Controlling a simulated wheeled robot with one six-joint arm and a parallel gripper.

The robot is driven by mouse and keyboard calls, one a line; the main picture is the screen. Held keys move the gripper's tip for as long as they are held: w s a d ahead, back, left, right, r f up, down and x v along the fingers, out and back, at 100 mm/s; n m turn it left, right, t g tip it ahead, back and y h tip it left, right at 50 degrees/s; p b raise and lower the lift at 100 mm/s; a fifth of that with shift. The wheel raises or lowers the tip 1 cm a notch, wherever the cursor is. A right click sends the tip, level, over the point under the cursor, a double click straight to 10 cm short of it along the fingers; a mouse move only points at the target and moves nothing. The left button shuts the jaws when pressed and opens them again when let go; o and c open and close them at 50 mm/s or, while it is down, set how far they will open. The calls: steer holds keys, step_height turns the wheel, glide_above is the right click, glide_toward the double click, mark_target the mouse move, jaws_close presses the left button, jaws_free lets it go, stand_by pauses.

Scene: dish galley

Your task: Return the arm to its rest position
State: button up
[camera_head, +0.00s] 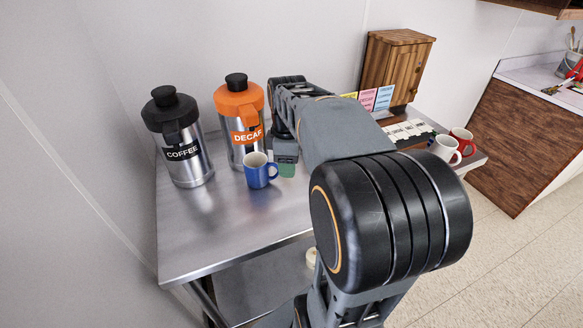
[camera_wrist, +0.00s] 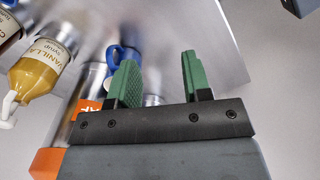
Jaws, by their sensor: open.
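My arm reaches out over the steel table (camera_head: 205,240) in the head view. My gripper (camera_head: 286,168) has green fingers, partly hidden by its own body, and points down just right of the blue mug (camera_head: 259,171). In the wrist view my gripper (camera_wrist: 160,75) is open, with nothing between its two fingers. The blue mug also shows there beyond the left finger (camera_wrist: 112,53); whether finger and mug touch, I cannot tell. The orange-topped DECAF carafe (camera_head: 240,137) stands upright close to the left of my gripper.
A black-topped COFFEE carafe (camera_head: 184,150) stands at the left. A wooden cabinet (camera_head: 392,65), coloured cards (camera_head: 383,97), a white mug (camera_head: 444,149) and a red mug (camera_head: 464,140) are to the right. A vanilla syrup bottle (camera_wrist: 40,68) shows in the wrist view. The table's front left is clear.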

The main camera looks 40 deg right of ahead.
steer(key=shift+s+a+r, duration=0.2)
steer(key=shift+s+r, duration=0.1)
steer(key=shift+s, duration=0.3)
steer(key=shift+s+a+r, duration=0.15)
steer(key=shift+s+r, duration=0.1)
steer(key=shift+s, duration=0.35)
steer(key=s+a+f+m+t, duration=0.3)
steer(key=a+f+m, duration=0.3)
steer(key=a+m, duration=0.3)
steer(key=shift+s+a+f+m+t, duration=0.3)
steer(key=shift+s+a, duration=0.4)
steer(key=shift+a, duration=0.65)
